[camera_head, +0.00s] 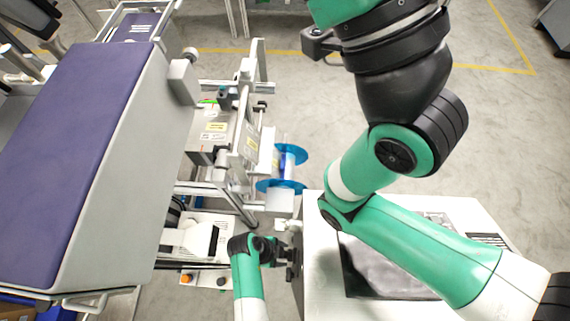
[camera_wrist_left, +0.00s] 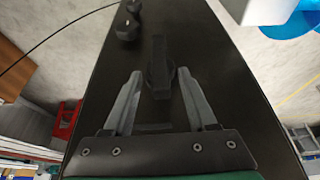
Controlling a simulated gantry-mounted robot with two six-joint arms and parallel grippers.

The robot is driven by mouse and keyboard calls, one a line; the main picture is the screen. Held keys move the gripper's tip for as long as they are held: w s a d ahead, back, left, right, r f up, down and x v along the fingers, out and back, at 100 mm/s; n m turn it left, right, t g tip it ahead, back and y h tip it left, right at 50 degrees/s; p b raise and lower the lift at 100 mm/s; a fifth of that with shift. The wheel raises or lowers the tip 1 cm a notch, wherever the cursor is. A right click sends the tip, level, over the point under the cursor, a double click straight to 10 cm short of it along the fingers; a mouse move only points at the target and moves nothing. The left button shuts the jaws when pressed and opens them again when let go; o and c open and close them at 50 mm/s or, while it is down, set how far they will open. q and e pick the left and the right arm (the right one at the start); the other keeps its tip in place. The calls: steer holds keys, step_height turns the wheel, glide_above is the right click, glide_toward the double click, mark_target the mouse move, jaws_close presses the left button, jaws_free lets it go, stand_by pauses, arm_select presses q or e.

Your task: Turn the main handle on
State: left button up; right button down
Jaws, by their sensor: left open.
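The main handle (camera_wrist_left: 159,68) is a black bar on a round base, on a dark panel (camera_wrist_left: 215,65) in the left wrist view. My left gripper (camera_wrist_left: 159,76) is open, with one finger on each side of the handle. I cannot tell whether either finger touches it. In the head view my left gripper (camera_head: 292,257) is at the left side of a white cabinet (camera_head: 315,307), and the handle cannot be made out there. My right arm crosses the right half of the head view, and its gripper is out of the picture.
A smaller black knob (camera_wrist_left: 127,22) is on the panel beyond the handle. Blue film reels (camera_head: 290,153) are on a metal frame (camera_head: 247,110) behind the cabinet. A large purple-topped machine (camera_head: 70,130) fills the left. Bare floor is open at the upper right.

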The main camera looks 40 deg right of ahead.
arm_select(q)
steer(key=shift+b+x, duration=0.35)
steer(key=shift+x, duration=0.85)
steer(key=shift+w, duration=0.1)
steer(key=shift+r, duration=0.1)
jaws_close()
steer(key=shift+w+b, duration=0.1)
steer(key=shift+b, duration=0.35)
steer(key=shift+g+y, duration=0.4)
steer(key=shift+y, duration=0.1)
